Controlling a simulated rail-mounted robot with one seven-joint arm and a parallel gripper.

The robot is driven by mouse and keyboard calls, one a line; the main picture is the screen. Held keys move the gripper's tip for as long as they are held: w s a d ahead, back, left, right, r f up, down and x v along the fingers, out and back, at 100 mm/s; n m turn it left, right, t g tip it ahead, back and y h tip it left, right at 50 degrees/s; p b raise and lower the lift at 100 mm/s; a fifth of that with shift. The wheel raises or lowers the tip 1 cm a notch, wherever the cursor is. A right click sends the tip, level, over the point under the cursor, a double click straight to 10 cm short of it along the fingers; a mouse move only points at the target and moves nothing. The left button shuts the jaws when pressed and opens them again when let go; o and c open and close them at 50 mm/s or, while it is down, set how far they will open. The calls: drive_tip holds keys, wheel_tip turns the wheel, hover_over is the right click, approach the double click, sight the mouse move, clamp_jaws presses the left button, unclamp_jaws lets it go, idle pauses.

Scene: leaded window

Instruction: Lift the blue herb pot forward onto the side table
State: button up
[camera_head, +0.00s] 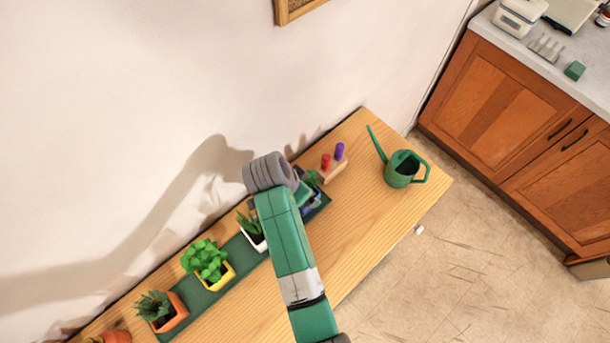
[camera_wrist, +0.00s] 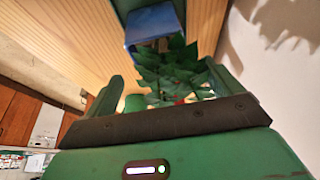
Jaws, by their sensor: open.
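The blue herb pot (camera_wrist: 155,24) with dark green leaves (camera_wrist: 172,68) shows at the top middle of the wrist view. In the head view only bits of blue (camera_head: 311,209) show beside my arm, on the far end of the green runner (camera_head: 207,296). My gripper (camera_wrist: 163,72) is open, with its fingers on either side of the leaves. I cannot tell whether a finger touches the plant. My arm hides most of the pot and gripper in the head view. I cannot make out a side table separate from the wooden table (camera_head: 366,225).
A white pot (camera_head: 256,242), a yellow pot (camera_head: 224,278) and an orange pot (camera_head: 174,316) stand along the runner. A peg block (camera_head: 333,173) and a green watering can (camera_head: 402,170) stand right of the blue pot. A wall runs behind. Bare wood lies at the front right.

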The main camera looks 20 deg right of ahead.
drive_tip(key=shift+s+a+f, duration=0.1)
drive_tip(key=shift+a+f, duration=0.05)
drive_tip(key=shift+a, duration=0.25)
drive_tip(key=b+x, duration=0.1)
drive_tip(key=x, duration=0.6)
drive_tip(key=shift+s+f, duration=0.1)
drive_tip(key=shift+f, duration=0.3)
drive_tip(key=c, duration=1.3)
wheel_tip(320, 180, up, 10)
drive_tip(key=shift+r+p, duration=0.1)
drive_tip(key=shift+p, duration=0.5)
